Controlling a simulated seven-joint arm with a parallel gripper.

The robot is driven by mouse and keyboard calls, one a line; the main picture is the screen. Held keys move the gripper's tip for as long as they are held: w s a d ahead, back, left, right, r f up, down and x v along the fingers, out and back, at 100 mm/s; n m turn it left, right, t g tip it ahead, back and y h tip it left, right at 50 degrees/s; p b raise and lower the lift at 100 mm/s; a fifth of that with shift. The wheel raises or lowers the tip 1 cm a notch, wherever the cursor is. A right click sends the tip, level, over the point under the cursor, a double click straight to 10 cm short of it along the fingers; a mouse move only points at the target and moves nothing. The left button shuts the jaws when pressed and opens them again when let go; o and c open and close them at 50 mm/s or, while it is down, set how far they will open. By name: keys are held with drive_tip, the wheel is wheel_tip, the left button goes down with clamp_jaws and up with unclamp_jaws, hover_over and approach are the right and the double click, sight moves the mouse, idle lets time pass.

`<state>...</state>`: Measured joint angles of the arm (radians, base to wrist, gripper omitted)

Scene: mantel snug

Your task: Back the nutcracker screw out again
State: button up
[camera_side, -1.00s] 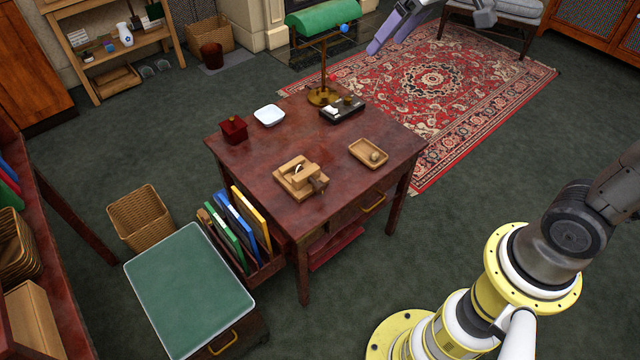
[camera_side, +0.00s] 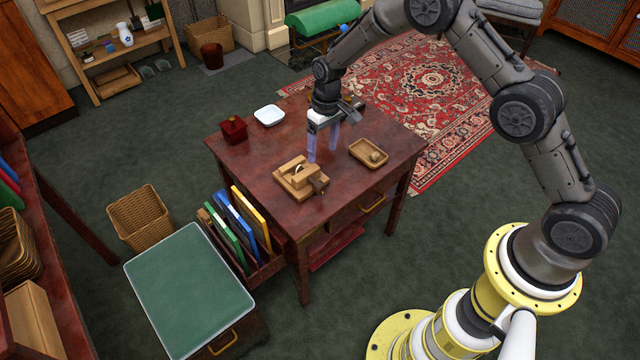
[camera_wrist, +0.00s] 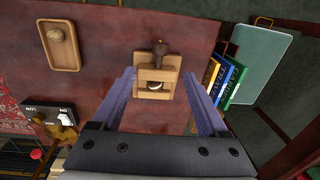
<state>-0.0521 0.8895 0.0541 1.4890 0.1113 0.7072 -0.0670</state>
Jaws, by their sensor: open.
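The wooden nutcracker (camera_side: 300,179) sits on the dark red table near its front edge. Its screw handle (camera_side: 319,185) points toward the front edge. In the wrist view the nutcracker (camera_wrist: 157,77) is ahead between my fingers, with the brown screw handle (camera_wrist: 159,47) at its far end and a pale rounded thing in its opening. My gripper (camera_side: 322,158) is open and empty, pointing down above the table just behind the nutcracker, apart from it. In the wrist view my two purple fingers (camera_wrist: 160,90) stand wide on either side. The screw's thread is hidden.
A wooden tray (camera_side: 356,148) with a nut lies right of the nutcracker. A dark red box (camera_side: 233,129) and a white dish (camera_side: 269,115) stand toward the back left. A file rack stands left of the table.

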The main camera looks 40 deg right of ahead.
sight(320, 184)
drive_tip(key=f, duration=0.9)
drive_tip(key=a+f, duration=0.1)
drive_tip(key=f, duration=0.3)
drive_tip(key=shift+f, duration=0.4)
clamp_jaws()
